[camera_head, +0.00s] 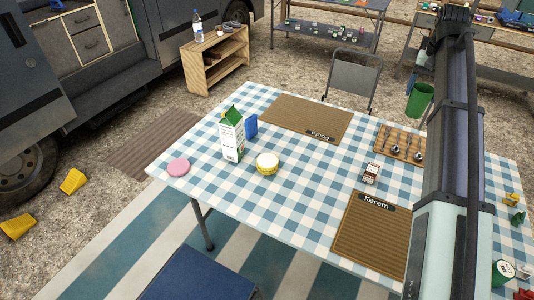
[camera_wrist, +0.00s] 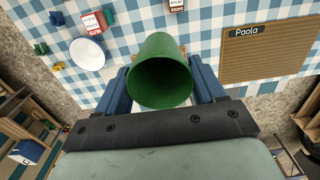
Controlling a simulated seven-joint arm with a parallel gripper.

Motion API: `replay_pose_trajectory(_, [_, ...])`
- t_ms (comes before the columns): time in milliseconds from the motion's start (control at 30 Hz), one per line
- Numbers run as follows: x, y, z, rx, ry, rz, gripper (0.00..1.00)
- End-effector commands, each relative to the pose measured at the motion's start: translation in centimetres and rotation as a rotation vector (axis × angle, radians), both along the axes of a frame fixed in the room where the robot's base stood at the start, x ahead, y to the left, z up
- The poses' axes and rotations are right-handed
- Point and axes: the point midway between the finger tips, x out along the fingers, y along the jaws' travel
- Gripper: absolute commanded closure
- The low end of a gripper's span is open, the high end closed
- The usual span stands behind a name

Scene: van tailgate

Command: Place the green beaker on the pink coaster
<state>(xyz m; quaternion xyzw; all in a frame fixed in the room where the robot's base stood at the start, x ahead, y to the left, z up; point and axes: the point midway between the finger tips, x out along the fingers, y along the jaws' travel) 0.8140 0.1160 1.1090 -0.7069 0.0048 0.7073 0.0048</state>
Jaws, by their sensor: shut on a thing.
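The green beaker (camera_head: 419,100) is beside my dark arm column at the right of the head view. In the wrist view the beaker (camera_wrist: 160,85) sits between my gripper's blue fingers (camera_wrist: 163,82), its open mouth facing the camera. My gripper is shut on it, and the beaker appears to be held above the checked table. The pink coaster (camera_head: 178,166) lies flat and bare near the table's left corner in the head view. The coaster does not show in the wrist view.
A green-and-white carton (camera_head: 231,137), a blue item (camera_head: 251,126) and a yellow-white tin (camera_head: 267,163) stand right of the coaster. The Paola mat (camera_head: 305,117) and Kerem mat (camera_head: 371,236) lie bare. A white round dish (camera_wrist: 87,54) shows in the wrist view.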

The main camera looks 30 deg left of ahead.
Motion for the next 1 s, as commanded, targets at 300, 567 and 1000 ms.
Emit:
replay_pose_trajectory(300, [0.2, 11.9, 0.2, 0.000, -0.001, 0.240, 0.61])
replay_pose_trajectory(567, [-1.2, 21.8, 0.2, 0.000, 0.000, 0.440, 0.61])
replay_pose_trajectory(1000, [-6.5, 38.5, 0.3, 0.000, 0.000, 0.779, 0.61])
